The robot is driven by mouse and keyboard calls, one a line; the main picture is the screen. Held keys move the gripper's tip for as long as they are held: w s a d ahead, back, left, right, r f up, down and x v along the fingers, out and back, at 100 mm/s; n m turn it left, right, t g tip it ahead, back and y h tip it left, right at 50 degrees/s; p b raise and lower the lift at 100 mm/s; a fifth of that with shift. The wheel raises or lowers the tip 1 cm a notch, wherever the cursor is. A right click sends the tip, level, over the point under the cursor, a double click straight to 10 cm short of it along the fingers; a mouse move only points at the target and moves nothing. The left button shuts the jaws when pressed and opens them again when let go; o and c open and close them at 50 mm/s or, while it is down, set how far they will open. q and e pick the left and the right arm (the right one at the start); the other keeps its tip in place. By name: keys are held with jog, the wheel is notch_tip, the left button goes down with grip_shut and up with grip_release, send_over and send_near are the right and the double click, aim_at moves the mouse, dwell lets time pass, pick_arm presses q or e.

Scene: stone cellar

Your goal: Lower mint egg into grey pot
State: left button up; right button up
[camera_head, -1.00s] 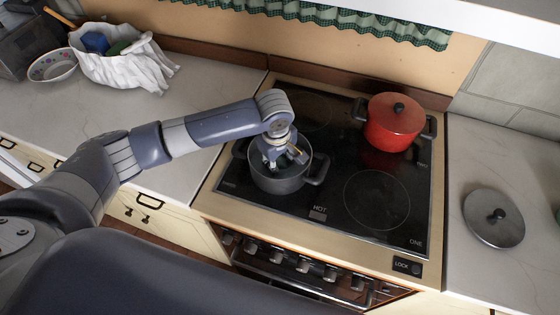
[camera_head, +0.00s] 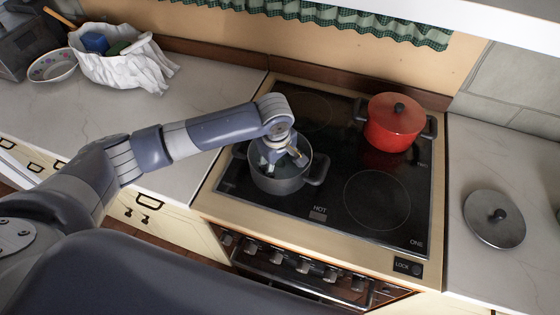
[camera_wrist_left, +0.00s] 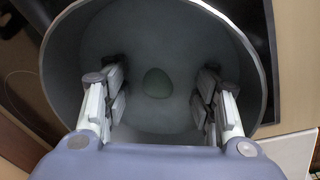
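The grey pot (camera_head: 283,184) stands on the left front part of the black cooktop, without a lid. My left gripper (camera_head: 276,163) points down into its mouth. In the left wrist view the pot's grey inner wall (camera_wrist_left: 68,60) surrounds the fingers, which are spread wide apart. The mint egg (camera_wrist_left: 157,83) looks dark green in the shade and lies low inside the pot. It shows between the fingers, with a clear gap on both sides. In the head view the egg is hidden by the gripper and the pot. My right gripper is in neither view.
A lidded red pot (camera_head: 394,124) stands at the cooktop's back right. A grey lid (camera_head: 494,222) lies on the right counter. A patterned bowl (camera_head: 53,66) and a white cloth-lined container (camera_head: 122,70) stand at the far left. The left counter's middle is clear.

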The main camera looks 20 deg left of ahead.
pick_arm(q)
jog(key=shift+r, duration=0.15)
notch_tip(320, 180, up, 12)
jog(key=s, duration=0.2)
jog(key=shift+f, duration=0.2)
